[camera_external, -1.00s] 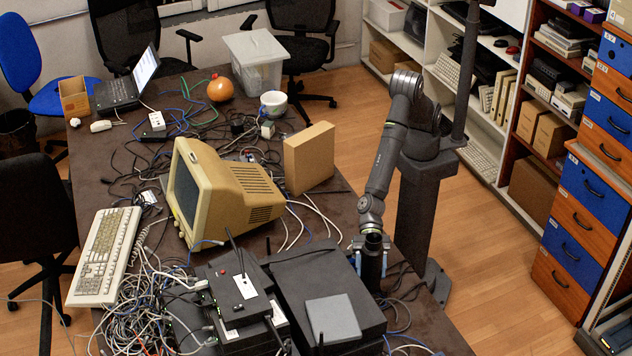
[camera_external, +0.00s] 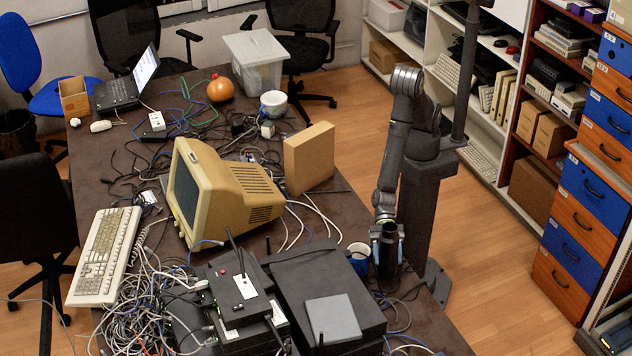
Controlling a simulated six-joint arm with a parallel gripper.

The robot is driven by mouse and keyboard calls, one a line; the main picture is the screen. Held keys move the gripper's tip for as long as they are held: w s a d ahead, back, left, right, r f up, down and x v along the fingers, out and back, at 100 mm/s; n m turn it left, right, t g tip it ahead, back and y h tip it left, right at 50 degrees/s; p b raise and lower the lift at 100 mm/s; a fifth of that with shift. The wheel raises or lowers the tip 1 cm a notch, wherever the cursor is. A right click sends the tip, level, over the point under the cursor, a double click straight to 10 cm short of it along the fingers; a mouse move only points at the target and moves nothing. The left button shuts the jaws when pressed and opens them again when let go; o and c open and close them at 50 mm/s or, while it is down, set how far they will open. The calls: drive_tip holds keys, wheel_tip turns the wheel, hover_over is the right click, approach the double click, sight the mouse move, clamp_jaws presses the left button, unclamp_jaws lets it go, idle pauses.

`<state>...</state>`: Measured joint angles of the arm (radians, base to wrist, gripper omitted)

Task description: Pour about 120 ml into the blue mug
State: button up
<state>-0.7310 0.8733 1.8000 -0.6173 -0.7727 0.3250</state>
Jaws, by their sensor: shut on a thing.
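The blue mug (camera_external: 359,264) stands upright on the table behind the black box, its pale inside facing up. My gripper (camera_external: 388,238) is shut on a dark cylindrical container (camera_external: 384,258), just right of the mug. The container looks roughly upright, with its open top near the fingers. A light blue finger shows on its right side. The mug and container look very close, and I cannot tell whether they touch. The contents of both are too small to make out, and no stream shows between them.
A large black box (camera_external: 290,275) with a grey pad (camera_external: 332,318) stands at the front left of the mug. Cables lie around the container's foot. A cardboard box (camera_external: 309,160) and a beige monitor (camera_external: 225,190) stand farther back. A white bowl (camera_external: 273,104) is far off.

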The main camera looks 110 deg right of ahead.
drive_tip(key=shift+t, duration=0.4)
drive_tip(key=s+d, duration=0.1)
drive_tip(key=d, duration=0.1)
drive_tip(key=s+d+f, duration=0.1)
drive_tip(key=s, duration=0.1)
drive_tip(key=s+d, duration=0.1)
drive_tip(key=d, duration=0.1)
drive_tip(key=shift+s+d+f, duration=0.3)
drive_tip(key=shift+m, duration=0.4)
drive_tip(key=m+g, duration=0.4)
drive_tip(key=shift+s+a, duration=0.1)
drive_tip(key=shift+s, duration=0.2)
drive_tip(key=shift+s+a+f+m+g, duration=0.1)
drive_tip(key=shift+s+f+m+g, duration=0.4)
drive_tip(key=shift+s+m+g, duration=0.4)
drive_tip(key=shift+s+a+m+g+y, duration=0.1)
drive_tip(key=shift+s+m+g+y, duration=0.15)
drive_tip(key=shift+m+g+y, duration=0.35)
drive_tip(key=shift+r+m+g, duration=0.5)
drive_tip(key=shift+r+m, duration=0.6)
drive_tip(key=shift+r, duration=0.4)
